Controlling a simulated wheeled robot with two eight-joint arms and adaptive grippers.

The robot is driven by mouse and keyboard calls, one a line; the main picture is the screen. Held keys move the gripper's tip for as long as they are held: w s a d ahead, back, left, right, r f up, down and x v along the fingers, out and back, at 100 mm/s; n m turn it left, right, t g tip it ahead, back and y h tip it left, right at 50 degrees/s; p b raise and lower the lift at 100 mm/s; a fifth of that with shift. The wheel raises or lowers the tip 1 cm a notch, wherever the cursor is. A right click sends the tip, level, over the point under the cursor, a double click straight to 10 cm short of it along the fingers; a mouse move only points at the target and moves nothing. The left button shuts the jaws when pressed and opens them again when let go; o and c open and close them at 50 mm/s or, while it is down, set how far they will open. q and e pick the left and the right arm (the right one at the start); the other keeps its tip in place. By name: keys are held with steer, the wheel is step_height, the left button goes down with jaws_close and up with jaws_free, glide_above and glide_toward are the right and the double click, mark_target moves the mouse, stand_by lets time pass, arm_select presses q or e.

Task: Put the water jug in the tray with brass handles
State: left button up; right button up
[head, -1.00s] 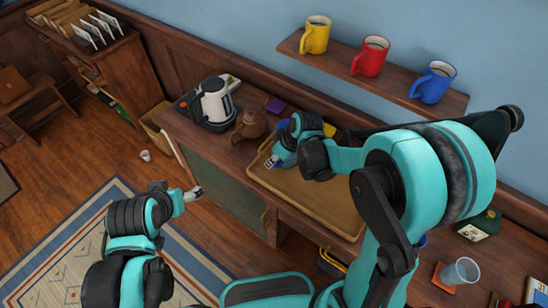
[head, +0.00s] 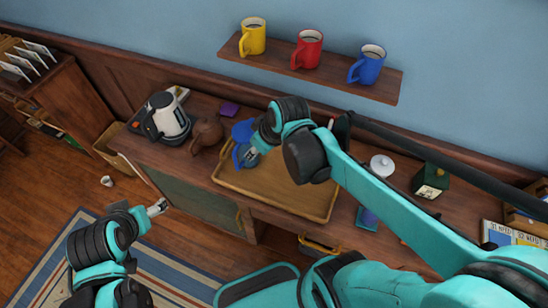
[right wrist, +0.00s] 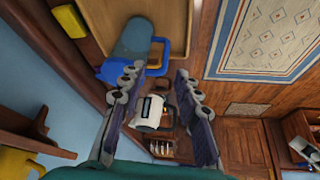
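A blue jug-like object (head: 243,130) shows beside my right gripper, at the back left of the tray; the arm partly hides it. In the right wrist view the blue object (right wrist: 118,72) is just beyond the left fingertip, and I cannot tell whether they touch. My left gripper (head: 158,207) is left of the counter, too small to judge.
A white kettle (head: 167,116), a brown teapot (head: 207,134) and a purple item (head: 230,109) stand left of the tray. A lidded white jar (head: 382,165) is to the right. A shelf (head: 330,78) with yellow, red and blue mugs is above.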

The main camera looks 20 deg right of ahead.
steer(key=s+d+r+m+t+h, duration=0.2)
steer(key=s+d+m, duration=0.1)
steer(key=s+m, duration=0.2)
steer(key=shift+s+d+m+t, duration=0.3)
steer(key=shift+s+d, duration=0.05)
steer(key=shift+s, duration=0.95)
arm_select(q)
steer(key=shift+s, duration=0.1)
arm_select(e)
steer(key=shift+r, duration=0.1)
